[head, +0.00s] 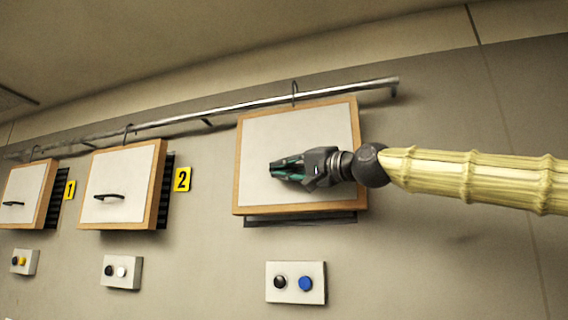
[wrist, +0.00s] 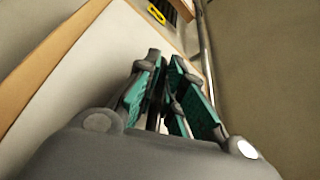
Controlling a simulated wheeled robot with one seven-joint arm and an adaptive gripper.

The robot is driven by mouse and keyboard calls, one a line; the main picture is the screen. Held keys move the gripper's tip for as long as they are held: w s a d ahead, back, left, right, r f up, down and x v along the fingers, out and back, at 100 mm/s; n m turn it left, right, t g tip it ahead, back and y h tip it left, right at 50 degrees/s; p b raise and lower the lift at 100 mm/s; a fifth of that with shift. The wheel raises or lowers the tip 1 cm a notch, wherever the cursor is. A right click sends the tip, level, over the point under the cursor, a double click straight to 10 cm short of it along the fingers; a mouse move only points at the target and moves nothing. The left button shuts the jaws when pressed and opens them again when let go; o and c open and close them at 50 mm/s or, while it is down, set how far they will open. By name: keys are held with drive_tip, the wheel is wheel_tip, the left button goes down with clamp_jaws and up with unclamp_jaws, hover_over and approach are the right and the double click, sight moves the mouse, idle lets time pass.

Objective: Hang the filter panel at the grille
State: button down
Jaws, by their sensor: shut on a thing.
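The filter panel (head: 257,135), a white sheet in a wooden frame, is at the right in the head view, slightly tilted in the picture. It covers most of a dark grille (head: 300,220), whose lower edge shows below it. A hook (head: 294,92) on its top edge overlaps the rail (head: 235,108); I cannot tell whether it bears on the rail. My gripper (head: 272,169) is in front of the panel face, shut on its handle, which the fingers mostly hide. In the wrist view, the teal-padded fingers (wrist: 160,95) are close together beside the white panel face (wrist: 85,65).
Two similar panels (head: 122,180) (head: 22,190) hang at the left, beside number signs 2 (head: 182,179) and 1 (head: 70,190). Button boxes (head: 296,283) (head: 122,272) (head: 25,262) sit on the wall below. The wall right of the rail is bare behind my arm.

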drive_tip(key=shift+f+b, duration=0.85)
drive_tip(key=shift+f, duration=0.55)
drive_tip(key=c, duration=1.5)
unclamp_jaws()
drive_tip(key=shift+o, duration=0.2)
drive_tip(key=shift+f, duration=0.1)
drive_tip(key=v, duration=1.2)
drive_tip(key=shift+d, duration=0.1)
